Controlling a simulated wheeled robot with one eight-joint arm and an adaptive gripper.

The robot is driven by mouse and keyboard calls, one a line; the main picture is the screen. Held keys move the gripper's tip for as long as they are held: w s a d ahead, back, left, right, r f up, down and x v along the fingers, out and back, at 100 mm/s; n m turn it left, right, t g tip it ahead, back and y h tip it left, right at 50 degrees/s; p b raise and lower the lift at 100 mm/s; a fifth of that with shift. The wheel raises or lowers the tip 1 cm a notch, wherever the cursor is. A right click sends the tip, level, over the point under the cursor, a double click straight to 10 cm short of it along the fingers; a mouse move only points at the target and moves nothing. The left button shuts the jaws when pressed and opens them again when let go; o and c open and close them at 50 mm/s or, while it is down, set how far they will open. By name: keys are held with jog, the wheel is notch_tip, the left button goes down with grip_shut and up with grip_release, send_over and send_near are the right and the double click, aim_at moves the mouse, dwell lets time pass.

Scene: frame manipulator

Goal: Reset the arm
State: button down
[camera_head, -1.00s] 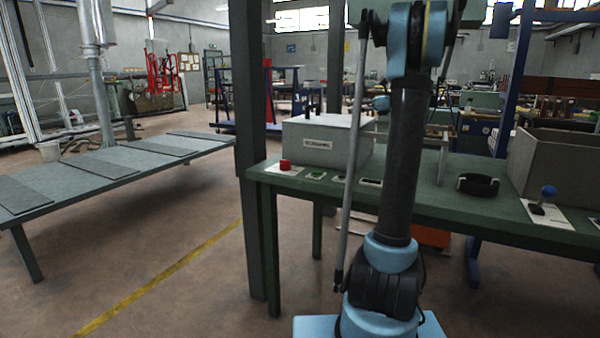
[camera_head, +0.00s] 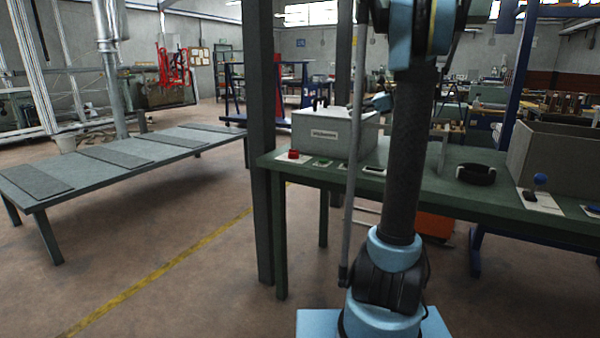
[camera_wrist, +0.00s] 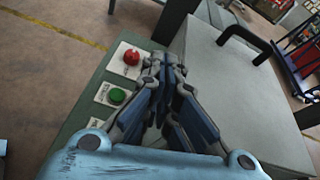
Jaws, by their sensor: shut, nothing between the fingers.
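My gripper (camera_wrist: 166,66) shows in the wrist view, its two fingers brought together with nothing between them. It is above the left end of the green bench, beside a grey box with a black handle. In the wrist view a red button (camera_wrist: 131,57) and a green button (camera_wrist: 117,96) lie to the left of the fingers, apart from them as far as I can tell.
The green bench (camera_head: 465,212) carries the grey box (camera_head: 322,133), a black ring (camera_head: 476,173), a blue-knobbed joystick (camera_head: 540,181) and an open grey bin (camera_head: 552,155). A dark post (camera_head: 260,140) stands at its left end. A low grey table (camera_head: 150,160) is further left, with clear floor between.

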jog(key=s+a+f+n+g+h, duration=0.1)
jog(key=s+a+f+n+h, duration=0.2)
jog(key=s, duration=0.4)
jog(key=s+a+f+n+g+h, duration=0.1)
jog(key=s+a+f+n, duration=0.1)
jog(key=s+f+n, duration=0.35)
jog(key=s+a+f+n+g+h, duration=0.1)
jog(key=s+a+f, duration=0.25)
jog(key=s, duration=0.65)
jog(key=s+d+f+n+h, duration=0.3)
jog(key=s+f+n, duration=0.3)
jog(key=s+f, duration=0.3)
jog(key=s+d+f+n+g+h, duration=0.1)
jog(key=s+d+f+n+h, duration=0.2)
jog(key=s+f+n, duration=0.3)
jog(key=s+f+h, duration=0.1)
jog(key=s+f, duration=0.3)
jog(key=s, duration=0.1)
jog(key=shift+s+d+f, duration=0.2)
jog(key=shift+s+d, duration=0.15)
jog(key=shift+s, duration=0.05)
